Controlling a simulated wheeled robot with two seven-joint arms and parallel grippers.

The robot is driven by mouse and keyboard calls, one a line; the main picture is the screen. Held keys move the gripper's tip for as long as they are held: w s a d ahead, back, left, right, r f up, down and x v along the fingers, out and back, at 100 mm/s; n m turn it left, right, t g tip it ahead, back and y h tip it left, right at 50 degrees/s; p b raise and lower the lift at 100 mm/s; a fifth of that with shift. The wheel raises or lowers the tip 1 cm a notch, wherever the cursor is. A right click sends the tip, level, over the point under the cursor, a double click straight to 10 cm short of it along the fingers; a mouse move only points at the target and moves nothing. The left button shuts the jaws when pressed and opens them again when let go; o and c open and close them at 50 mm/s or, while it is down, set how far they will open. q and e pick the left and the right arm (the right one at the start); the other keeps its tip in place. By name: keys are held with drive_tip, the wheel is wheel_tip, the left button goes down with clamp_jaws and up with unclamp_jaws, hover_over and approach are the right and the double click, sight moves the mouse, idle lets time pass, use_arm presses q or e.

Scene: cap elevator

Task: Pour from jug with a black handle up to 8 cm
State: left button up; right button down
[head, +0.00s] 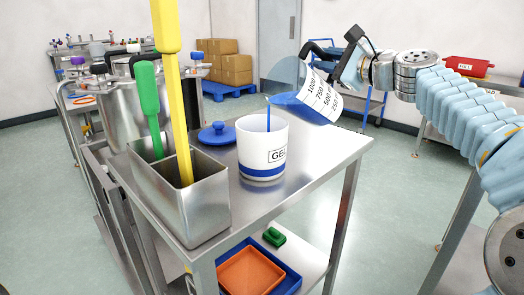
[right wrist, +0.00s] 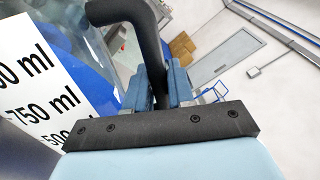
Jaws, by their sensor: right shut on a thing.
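The clear jug (head: 291,73) has a black handle (head: 322,48) and a white label marked in ml. It is held tilted, lip to the left, above the right rim of a white GEL container (head: 262,138) with a blue band. Blue liquid (head: 297,104) lies inside the jug, and a thin blue streak (head: 267,115) runs from near its lip into the container. The level inside is hidden. My right gripper (head: 343,60) is shut on the handle, which also shows between the fingers in the right wrist view (right wrist: 155,45). My left gripper is out of view.
A blue lid (head: 217,134) lies beside the container on the steel table (head: 320,155). A steel bin (head: 180,205) with tall yellow and green-handled tools stands at the front left. An orange tray (head: 250,272) is on the lower shelf. The tabletop's right side is clear.

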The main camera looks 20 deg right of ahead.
drive_tip(key=shift+r, duration=0.15)
drive_tip(key=shift+a+r, duration=0.1)
drive_tip(key=shift+a, duration=0.1)
idle(0.3)
drive_tip(key=shift+s+a+r+n, duration=0.1)
drive_tip(key=shift+a+r+n, duration=0.1)
drive_tip(key=shift+n, duration=0.3)
idle(2.9)
drive_tip(key=shift+d+f+m, duration=0.45)
drive_tip(key=shift+m, duration=0.15)
idle(1.2)
